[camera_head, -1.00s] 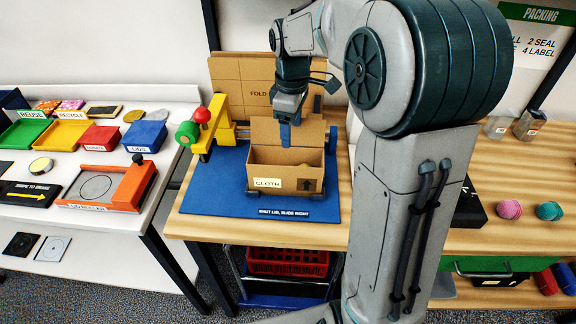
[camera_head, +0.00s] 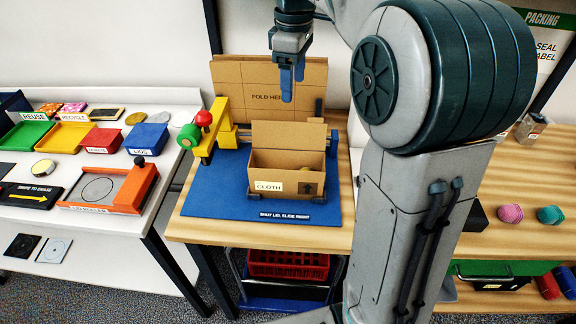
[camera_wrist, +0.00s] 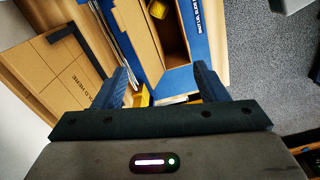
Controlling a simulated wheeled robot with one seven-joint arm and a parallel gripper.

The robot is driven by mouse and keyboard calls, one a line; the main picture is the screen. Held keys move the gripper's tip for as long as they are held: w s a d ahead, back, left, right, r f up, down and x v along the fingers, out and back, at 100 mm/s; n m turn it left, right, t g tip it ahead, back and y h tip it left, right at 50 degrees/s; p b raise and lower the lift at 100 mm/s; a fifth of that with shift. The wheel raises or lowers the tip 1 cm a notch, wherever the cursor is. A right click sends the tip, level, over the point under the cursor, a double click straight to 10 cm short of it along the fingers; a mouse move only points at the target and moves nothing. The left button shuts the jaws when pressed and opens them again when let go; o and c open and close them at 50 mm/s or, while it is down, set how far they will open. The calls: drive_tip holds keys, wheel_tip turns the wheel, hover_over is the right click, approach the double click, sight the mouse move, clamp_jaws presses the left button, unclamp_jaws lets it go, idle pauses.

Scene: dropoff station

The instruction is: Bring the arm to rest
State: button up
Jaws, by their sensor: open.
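My gripper (camera_head: 292,84) hangs fingers-down above and behind the cardboard box, in front of the fold board. Its two blue fingers are apart with nothing between them; they also show in the wrist view (camera_wrist: 160,88). The open cardboard box (camera_head: 262,171), labelled CLOTH, sits on the blue mat (camera_head: 215,190) with its back flap standing up. A small yellow thing (camera_wrist: 158,9) lies inside the box. My gripper is clear of the box. My large grey arm hides part of the bench to the right.
The cardboard fold board (camera_head: 235,85) stands at the back of the bench. A yellow clamp with a red knob (camera_head: 204,118) stands at the mat's left. Pink and teal balls (camera_head: 511,213) lie at the right. A white table (camera_head: 110,225) with coloured trays is at the left.

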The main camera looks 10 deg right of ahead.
drive_tip(key=s+f+m+t, duration=0.1)
drive_tip(key=s+f+m, duration=0.4)
drive_tip(key=s, duration=0.5)
drive_tip(key=s+f+m+t, duration=0.2)
drive_tip(key=s+f+m, duration=0.4)
drive_tip(key=s, duration=0.5)
wheel_tip(320, 180, down, 3)
drive_tip(key=shift+a+r+m, duration=0.1)
drive_tip(key=shift+a+m, duration=0.05)
drive_tip(key=shift+m, duration=0.15)
drive_tip(key=shift+c, duration=0.3)
